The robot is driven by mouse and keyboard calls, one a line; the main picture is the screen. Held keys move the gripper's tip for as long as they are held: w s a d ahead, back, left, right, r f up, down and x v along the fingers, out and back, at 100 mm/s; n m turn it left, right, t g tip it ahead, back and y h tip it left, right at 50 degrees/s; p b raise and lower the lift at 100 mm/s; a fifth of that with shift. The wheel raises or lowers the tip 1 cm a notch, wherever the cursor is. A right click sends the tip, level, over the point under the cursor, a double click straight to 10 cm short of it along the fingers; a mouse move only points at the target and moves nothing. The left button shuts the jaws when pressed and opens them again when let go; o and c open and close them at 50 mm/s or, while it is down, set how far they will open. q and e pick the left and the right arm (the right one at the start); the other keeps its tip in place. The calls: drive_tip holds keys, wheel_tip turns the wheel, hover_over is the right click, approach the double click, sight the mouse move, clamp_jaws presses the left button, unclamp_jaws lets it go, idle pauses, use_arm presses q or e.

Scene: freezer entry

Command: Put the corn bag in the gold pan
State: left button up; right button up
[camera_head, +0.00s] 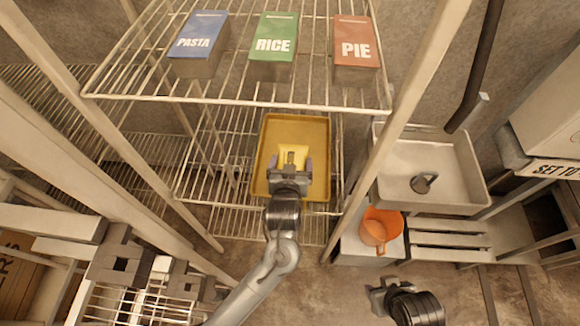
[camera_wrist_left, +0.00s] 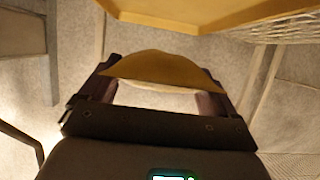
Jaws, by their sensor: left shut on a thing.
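The gold pan (camera_head: 318,128) lies on a lower wire shelf in the middle of the head view. Its edge also shows at the top of the left wrist view (camera_wrist_left: 215,12). My left gripper (camera_head: 290,168) is over the near part of the pan and shut on the yellow corn bag (camera_head: 296,150). In the left wrist view the bag (camera_wrist_left: 160,68) sits between the two fingers, and a gap shows between it and the pan edge. Its height above the pan floor is unclear. My right gripper (camera_head: 374,294) is low at the right, away from the pan; its finger opening is unclear.
On the upper wire shelf (camera_head: 235,92) stand a blue PASTA box (camera_head: 199,44), a green RICE box (camera_head: 273,46) and a red PIE box (camera_head: 356,50). A shelf post (camera_head: 400,110) stands right of the pan. Beyond are a sink (camera_head: 450,165) and an orange bucket (camera_head: 381,228).

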use_arm(q)
drive_tip(key=f, duration=0.2)
drive_tip(key=f+b, duration=0.1)
drive_tip(key=shift+s+f, duration=0.2)
drive_tip(key=shift+s, duration=0.05)
wheel_tip(320, 180, down, 5)
drive_tip(key=shift+r+b, duration=0.1)
drive_tip(key=shift+b, duration=0.8)
drive_tip(key=shift+w, duration=0.1)
drive_tip(key=o, duration=0.9)
